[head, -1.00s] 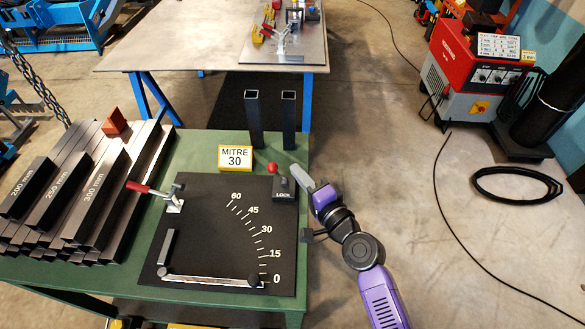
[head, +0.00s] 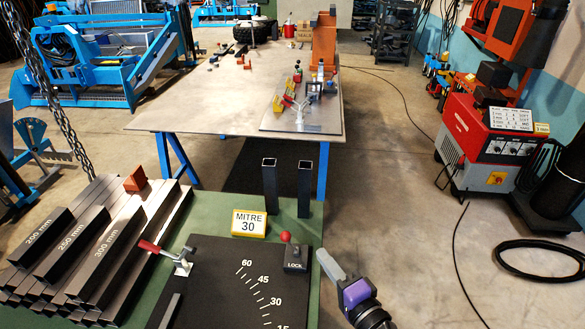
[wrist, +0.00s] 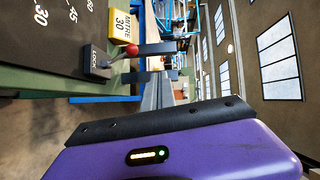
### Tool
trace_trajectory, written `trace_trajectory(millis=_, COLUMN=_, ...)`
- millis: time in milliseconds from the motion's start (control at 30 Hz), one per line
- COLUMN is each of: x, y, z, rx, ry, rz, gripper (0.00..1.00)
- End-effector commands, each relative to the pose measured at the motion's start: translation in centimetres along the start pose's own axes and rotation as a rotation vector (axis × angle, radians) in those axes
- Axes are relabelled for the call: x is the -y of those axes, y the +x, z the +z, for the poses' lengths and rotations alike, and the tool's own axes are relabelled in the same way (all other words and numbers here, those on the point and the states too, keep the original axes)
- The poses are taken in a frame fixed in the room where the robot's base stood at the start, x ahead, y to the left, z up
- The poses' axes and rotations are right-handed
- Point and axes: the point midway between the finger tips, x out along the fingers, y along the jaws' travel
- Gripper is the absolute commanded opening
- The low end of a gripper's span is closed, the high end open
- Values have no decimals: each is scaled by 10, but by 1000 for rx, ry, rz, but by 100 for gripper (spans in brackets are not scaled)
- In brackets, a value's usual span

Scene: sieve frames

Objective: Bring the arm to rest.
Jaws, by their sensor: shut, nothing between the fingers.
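My gripper (head: 331,266) is at the right edge of the green table in the head view, with grey fingers and a purple body. Its fingers are together and hold nothing. It is just right of the black lock block (head: 296,258) with a red knob, apart from it as far as I can tell. In the wrist view the purple housing fills the bottom, the grey fingers (wrist: 157,95) point away, and the lock block (wrist: 95,62) is to their left. The lower arm is out of the head view.
The green table (head: 222,216) carries a black mitre plate (head: 215,285), a yellow MITRE 30 sign (head: 249,223), a red-handled clamp (head: 165,252), two upright square tubes (head: 304,190) and stacked bars (head: 110,240). A welding machine (head: 490,140) stands at the right.

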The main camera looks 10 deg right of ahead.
Motion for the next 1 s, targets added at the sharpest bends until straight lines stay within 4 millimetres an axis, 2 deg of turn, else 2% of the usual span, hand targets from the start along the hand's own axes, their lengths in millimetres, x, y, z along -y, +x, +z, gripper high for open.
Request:
trace_trajectory(millis=167, x=2, y=0, z=-6, rx=-27, ry=-58, rz=-7, gripper=0)
trace_trajectory(millis=233, x=15, y=-2, z=-17, rx=-71, ry=-150, rz=-26, gripper=0)
trace_trajectory(millis=333, x=22, y=-21, z=-28, rx=-144, ry=-319, rz=-25, gripper=0)
trace_trajectory(millis=467, x=18, y=-61, z=-31, rx=-214, ry=-523, rz=10, gripper=0)
trace_trajectory(millis=633, x=13, y=-121, z=-26, rx=-268, ry=-770, rz=70, gripper=0)
trace_trajectory(millis=800, x=14, y=-187, z=-12, rx=-282, ry=-1015, rz=133, gripper=0)
trace_trajectory(millis=1000, x=22, y=-256, z=10, rx=-243, ry=-1249, rz=199, gripper=0)
